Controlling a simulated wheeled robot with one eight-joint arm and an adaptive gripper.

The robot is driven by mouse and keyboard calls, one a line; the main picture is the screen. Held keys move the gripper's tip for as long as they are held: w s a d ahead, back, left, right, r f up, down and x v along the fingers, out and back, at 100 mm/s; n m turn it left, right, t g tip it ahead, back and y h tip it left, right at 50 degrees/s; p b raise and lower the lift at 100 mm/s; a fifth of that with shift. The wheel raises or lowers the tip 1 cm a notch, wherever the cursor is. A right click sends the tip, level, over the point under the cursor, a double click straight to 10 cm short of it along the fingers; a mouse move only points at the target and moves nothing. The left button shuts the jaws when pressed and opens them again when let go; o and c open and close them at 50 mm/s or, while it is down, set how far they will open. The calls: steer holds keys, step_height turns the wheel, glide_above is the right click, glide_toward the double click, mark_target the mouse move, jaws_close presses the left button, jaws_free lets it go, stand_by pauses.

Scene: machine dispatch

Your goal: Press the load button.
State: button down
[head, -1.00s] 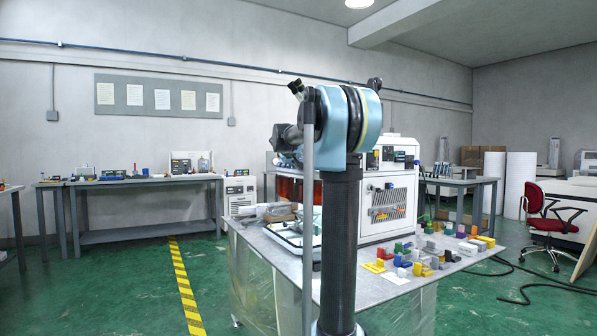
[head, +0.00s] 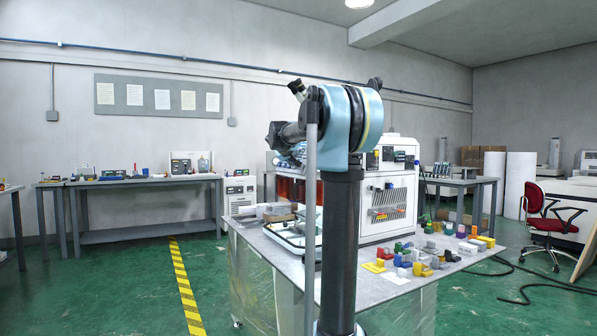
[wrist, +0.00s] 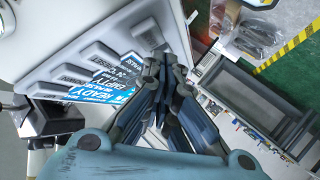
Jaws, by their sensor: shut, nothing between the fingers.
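The white machine (head: 372,205) stands on the table, with small controls on its upper right front. In the wrist view its pale panel (wrist: 75,35) fills the upper left. It carries several grey label plates and blue signs (wrist: 110,80) reading READY and EMPTY. Contact cannot be made out. In the head view my own arm hides most of the gripper.
In the wrist view a dark grey frame (wrist: 245,95) and bagged parts (wrist: 255,35) lie to the right. Green floor is free at left.

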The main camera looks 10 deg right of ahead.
steer(key=a, duration=0.1)
steer(key=s+a+r, duration=0.1)
steer(key=a+r, duration=0.1)
steer(key=a, duration=0.1)
steer(key=shift+s+a+r, duration=0.1)
steer(key=shift+s, duration=0.05)
stand_by(0.4)
steer(key=shift+s, duration=0.1)
stand_by(0.4)
steer(key=s+d+f+m+g+y, duration=0.15)
steer(key=s+f+g, duration=0.25)
steer(key=s+f, duration=1.45)
steer(key=s+d+f+g+y, duration=0.15)
steer(key=s+f+g, duration=0.25)
steer(key=s+f, duration=1.45)
steer(key=s+a+f+g+y, duration=0.1)
steer(key=s+a+f, duration=0.1)
steer(key=s+f, duration=0.3)
steer(key=s+a+f+g+y, duration=0.1)
steer(key=s+f, duration=0.4)
steer(key=s, duration=0.7)
steer(key=shift+s+a+f, duration=0.3)
steer(key=shift+s+a, duration=0.05)
steer(key=shift+s, duration=0.05)
